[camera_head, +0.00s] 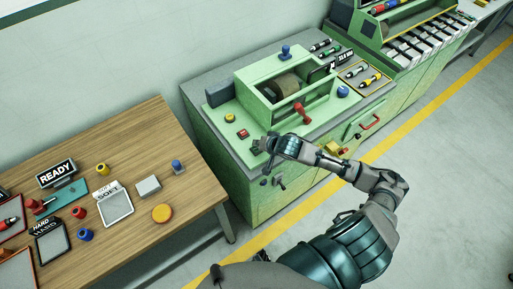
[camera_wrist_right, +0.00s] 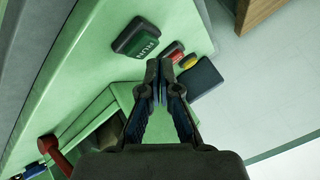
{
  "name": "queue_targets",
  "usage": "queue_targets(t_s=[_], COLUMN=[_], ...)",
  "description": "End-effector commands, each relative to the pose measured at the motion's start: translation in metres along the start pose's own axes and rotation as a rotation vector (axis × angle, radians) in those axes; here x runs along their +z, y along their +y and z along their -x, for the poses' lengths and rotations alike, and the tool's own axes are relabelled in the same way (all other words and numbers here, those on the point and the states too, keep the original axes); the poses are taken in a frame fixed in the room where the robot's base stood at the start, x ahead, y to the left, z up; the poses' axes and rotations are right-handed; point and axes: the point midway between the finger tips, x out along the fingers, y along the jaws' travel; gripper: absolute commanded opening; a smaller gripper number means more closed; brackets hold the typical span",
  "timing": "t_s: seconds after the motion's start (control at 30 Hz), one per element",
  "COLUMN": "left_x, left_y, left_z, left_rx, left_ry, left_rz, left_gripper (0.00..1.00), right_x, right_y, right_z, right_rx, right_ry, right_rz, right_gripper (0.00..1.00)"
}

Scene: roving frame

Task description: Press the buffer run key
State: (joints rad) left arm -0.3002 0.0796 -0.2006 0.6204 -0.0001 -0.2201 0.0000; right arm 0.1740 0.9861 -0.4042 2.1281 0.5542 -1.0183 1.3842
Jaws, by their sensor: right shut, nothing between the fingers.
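The green RUN key (camera_wrist_right: 137,38) sits in a dark housing on the light green panel in the right wrist view. My right gripper (camera_wrist_right: 158,66) is shut and empty, its fingertips beside the key in that view, toward the red button. I cannot tell whether they touch the panel. In the head view my right gripper (camera_head: 262,145) is over the front left of the buffer's green deck and hides the key. The buffer (camera_head: 270,84) has a brown drum in a green frame. My left gripper is not in view.
A red button (camera_head: 243,133) and a yellow button (camera_head: 230,118) sit near the key. A red-handled lever (camera_head: 301,112) stands before the drum. A wooden table (camera_head: 140,127) with blocks and signs is on the left. Grey floor (camera_head: 440,190) is clear on the right.

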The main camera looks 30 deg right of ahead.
Motion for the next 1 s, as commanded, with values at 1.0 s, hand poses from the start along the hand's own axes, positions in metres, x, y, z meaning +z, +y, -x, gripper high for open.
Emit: queue_targets(t_s=[1.0], left_x=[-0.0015], left_y=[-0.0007], left_z=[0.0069], left_rx=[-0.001], left_ry=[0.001], left_rz=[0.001], left_gripper=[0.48], right_x=[0.0051], right_y=[0.0037], right_z=[-0.005], right_rx=[0.0], right_ry=[0.0], right_rz=[0.0], right_gripper=[0.0])
